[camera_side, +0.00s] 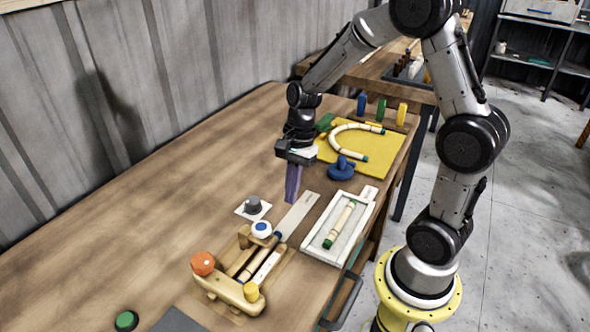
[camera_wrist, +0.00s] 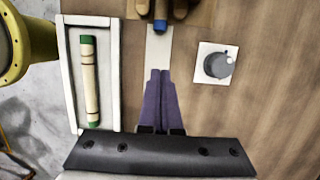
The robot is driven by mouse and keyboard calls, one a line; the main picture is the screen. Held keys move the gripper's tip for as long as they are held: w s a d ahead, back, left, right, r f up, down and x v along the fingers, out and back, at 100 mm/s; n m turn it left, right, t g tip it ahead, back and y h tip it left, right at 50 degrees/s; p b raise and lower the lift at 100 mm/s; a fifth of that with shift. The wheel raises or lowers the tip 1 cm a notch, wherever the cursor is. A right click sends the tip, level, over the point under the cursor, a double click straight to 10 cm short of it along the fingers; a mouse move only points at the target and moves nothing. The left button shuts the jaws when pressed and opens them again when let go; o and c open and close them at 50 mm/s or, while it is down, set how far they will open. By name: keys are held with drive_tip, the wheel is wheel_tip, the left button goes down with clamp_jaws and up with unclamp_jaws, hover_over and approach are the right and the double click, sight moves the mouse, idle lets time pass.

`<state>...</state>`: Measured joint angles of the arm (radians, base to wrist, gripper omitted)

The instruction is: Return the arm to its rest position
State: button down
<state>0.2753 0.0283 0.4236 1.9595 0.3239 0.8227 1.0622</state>
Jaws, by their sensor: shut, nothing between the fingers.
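My gripper (camera_side: 291,188) hangs from my arm over the middle of the table, with its purple fingers pointing down. In the wrist view the two purple fingers (camera_wrist: 160,78) lie side by side, shut and empty. In that view they are above the grey strip (camera_wrist: 157,45) on the table. The gripper stands apart from the bent rattan piece on the yellow board and from the straight piece in the white tray.
A yellow board (camera_side: 381,161) holds a curved rattan piece (camera_side: 335,133). A white tray (camera_side: 316,246) with a green-ended rod (camera_side: 340,224), a wooden jig (camera_side: 230,292), a grey knob (camera_side: 253,204) and a blue clamp (camera_side: 341,170) surround the gripper. The table's left side is clear.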

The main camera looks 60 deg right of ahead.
wheel_tip(320, 180, up, 11)
drive_tip(key=s+a+n+t, duration=0.2)
drive_tip(key=s+r+n+t+h, duration=0.1)
drive_tip(key=s+n, duration=0.5)
drive_tip(key=n, duration=0.2)
drive_tip(key=s+a+r+n+t+h, duration=0.1)
drive_tip(key=s+r+n+t, duration=0.1)
drive_tip(key=s+n, duration=0.5)
drive_tip(key=shift+a+r+n+t+h, duration=0.2)
drive_tip(key=shift+a+n+t+h, duration=0.1)
drive_tip(key=shift+n+h, duration=0.15)
